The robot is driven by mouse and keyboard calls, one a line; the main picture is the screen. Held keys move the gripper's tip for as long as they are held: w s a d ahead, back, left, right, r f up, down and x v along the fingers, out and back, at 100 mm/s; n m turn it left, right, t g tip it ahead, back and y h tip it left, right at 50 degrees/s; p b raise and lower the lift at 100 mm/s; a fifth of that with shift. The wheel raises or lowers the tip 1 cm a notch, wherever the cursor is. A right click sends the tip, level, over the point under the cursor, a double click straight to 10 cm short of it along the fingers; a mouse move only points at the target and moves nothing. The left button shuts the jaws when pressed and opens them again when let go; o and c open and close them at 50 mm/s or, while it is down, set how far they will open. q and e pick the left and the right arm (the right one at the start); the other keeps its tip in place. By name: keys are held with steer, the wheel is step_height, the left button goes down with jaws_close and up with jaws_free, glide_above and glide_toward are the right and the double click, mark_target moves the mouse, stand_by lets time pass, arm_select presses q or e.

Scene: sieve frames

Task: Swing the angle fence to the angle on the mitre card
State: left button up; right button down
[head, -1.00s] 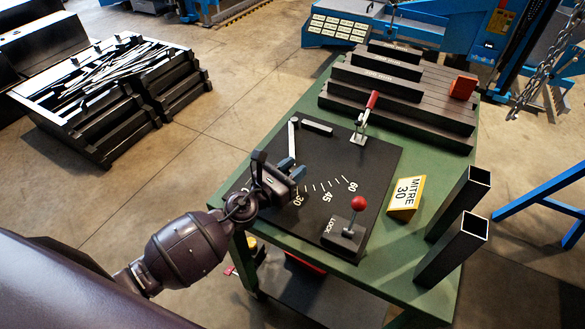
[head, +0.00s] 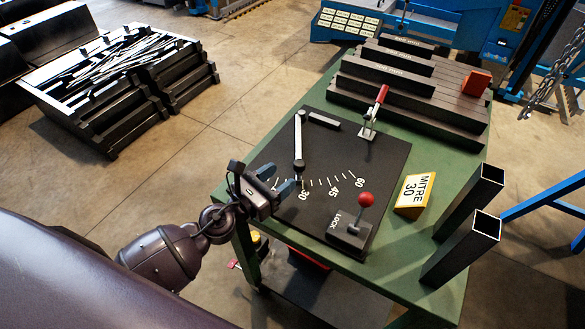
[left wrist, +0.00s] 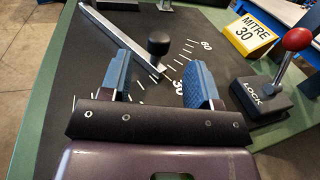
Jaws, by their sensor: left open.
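The angle fence (head: 298,138) is a slim silver bar on a dark board, running from its far pivot toward me. A black knob (head: 299,164) stands near its free end. In the left wrist view the fence (left wrist: 118,38) ends at the scale close to the 30 label. The yellow mitre card (head: 415,193) reads MITRE 30. The lock lever (head: 366,200) has a red ball and stands up from a block marked LOCK. My left gripper (head: 279,180) is open and empty, left of the knob and apart from it. In the wrist view the knob (left wrist: 158,44) appears between and beyond the blue fingers.
A red-handled clamp (head: 375,112) stands at the board's back right, before dark stepped bars (head: 400,95). Two upright square tubes (head: 470,200) stand at the right of the green table (head: 395,255). A bin of metal offcuts (head: 115,75) stands on the floor at left.

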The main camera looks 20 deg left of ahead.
arm_select(q)
steer(key=b+v, duration=0.1)
steer(key=v, duration=0.2)
steer(key=shift+s+f, duration=0.1)
steer(key=shift+f, duration=0.1)
steer(key=shift+s+a+r, duration=0.15)
steer(key=shift+s+r, duration=0.05)
steer(key=shift+s, duration=0.05)
